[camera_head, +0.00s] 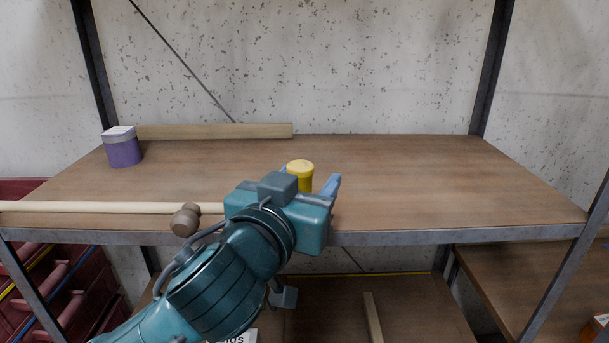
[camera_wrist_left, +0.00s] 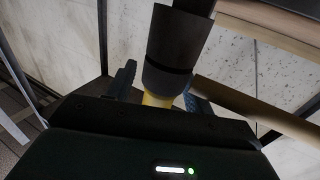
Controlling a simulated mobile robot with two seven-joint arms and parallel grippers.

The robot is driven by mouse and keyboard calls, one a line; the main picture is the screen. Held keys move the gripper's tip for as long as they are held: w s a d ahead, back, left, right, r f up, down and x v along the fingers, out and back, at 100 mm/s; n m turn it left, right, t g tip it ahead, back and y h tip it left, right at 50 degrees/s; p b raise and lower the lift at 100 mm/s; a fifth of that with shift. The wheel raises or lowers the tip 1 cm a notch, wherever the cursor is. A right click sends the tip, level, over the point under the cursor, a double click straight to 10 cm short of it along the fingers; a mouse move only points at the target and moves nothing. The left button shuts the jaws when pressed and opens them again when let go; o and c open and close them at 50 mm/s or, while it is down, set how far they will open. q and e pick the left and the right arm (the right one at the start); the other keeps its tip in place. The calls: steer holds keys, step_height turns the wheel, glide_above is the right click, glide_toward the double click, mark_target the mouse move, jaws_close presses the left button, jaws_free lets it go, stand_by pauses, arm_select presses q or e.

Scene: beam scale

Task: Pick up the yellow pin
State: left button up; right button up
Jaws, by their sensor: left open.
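The yellow pin (camera_head: 300,172) stands on the wooden shelf board near its front edge, and its lower part is hidden behind my left gripper. My left gripper (camera_head: 309,178) is open, with its fingers reaching forward on either side of the pin. In the left wrist view, a yellow piece (camera_wrist_left: 157,100) shows between the two fingers of the left gripper (camera_wrist_left: 160,92), below a dark cylinder (camera_wrist_left: 170,55). I cannot tell whether the fingers touch the pin. My right gripper is not in view.
A pale wooden rod (camera_head: 110,207) with a brown knob (camera_head: 185,220) lies along the front edge at left. A purple container (camera_head: 123,148) stands at back left beside a wooden beam (camera_head: 215,131). The shelf's right half is clear. Dark metal posts frame the shelf (camera_head: 430,185).

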arm_select(q)
steer(key=shift+w, duration=0.15)
steer(key=shift+r, duration=0.1)
steer(key=shift+s, duration=0.2)
steer(key=shift+c, duration=0.7)
steer(key=c, duration=0.9)
